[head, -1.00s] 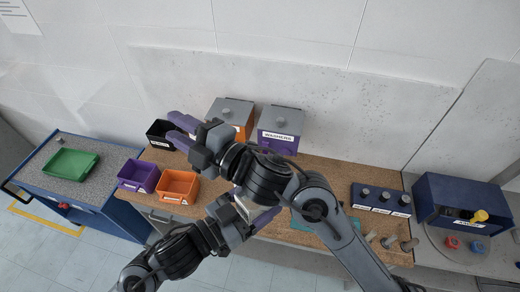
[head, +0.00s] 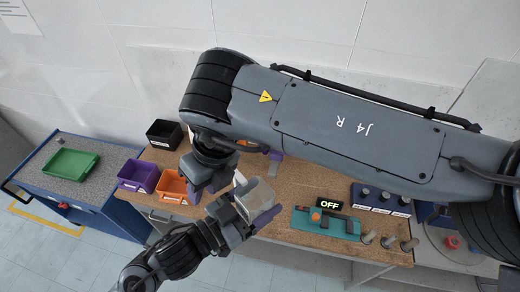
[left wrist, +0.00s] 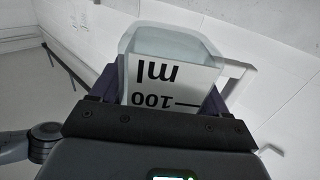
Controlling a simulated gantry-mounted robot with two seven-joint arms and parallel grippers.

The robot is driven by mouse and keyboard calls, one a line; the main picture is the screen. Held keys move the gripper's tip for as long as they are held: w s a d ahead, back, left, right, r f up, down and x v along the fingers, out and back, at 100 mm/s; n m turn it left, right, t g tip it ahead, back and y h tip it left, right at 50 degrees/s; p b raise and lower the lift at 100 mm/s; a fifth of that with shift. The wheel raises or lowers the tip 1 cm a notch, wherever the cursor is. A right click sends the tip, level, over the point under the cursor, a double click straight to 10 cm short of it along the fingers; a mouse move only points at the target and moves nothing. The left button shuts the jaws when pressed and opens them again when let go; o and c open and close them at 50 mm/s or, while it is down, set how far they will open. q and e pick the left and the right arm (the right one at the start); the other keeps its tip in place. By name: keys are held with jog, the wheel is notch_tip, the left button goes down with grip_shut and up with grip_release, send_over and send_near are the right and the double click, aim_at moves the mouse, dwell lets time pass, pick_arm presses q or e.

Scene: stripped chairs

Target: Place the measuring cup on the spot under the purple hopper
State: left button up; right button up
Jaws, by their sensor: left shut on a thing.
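The measuring cup (head: 260,194) is clear with a pale marked side, and is held above the front of the workbench. My left gripper (head: 254,200) is shut on it. In the left wrist view the cup (left wrist: 170,75) sits between the fingers, with its "100" and "ml" marks upside down. The purple hopper (head: 275,155) is mostly hidden behind my right arm; only a low purple part shows. The spot under it cannot be made out. My right gripper (head: 206,184) is just left of the cup, and its finger opening is unclear.
A black bin (head: 164,134), a purple bin (head: 138,175) and an orange bin (head: 173,187) are at the left of the bench. A teal device (head: 325,224) with an "OFF" sign (head: 328,203) is right of the cup. A green tray (head: 72,164) lies on the blue cart.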

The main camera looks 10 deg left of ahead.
jog(key=w+d+r+m+t+h, duration=0.1)
jog(key=w+d+r+h, duration=0.1)
jog(key=d+r, duration=0.25)
jog(key=w+d+r+t+h, duration=0.1)
jog(key=w+d+r, duration=0.2)
jog(key=d, duration=0.3)
pick_arm(q)
jog(key=shift+r, duration=0.1)
pick_arm(e)
send_over(259, 200)
notch_tip(259, 200, down, 12)
jog(key=shift+d+r, duration=0.1)
jog(key=shift+d, duration=0.05)
pick_arm(q)
jog(key=shift+d, duration=0.1)
pick_arm(e)
jog(key=shift+w, duration=0.1)
grip_shut()
pick_arm(q)
jog(key=shift+s, duration=0.1)
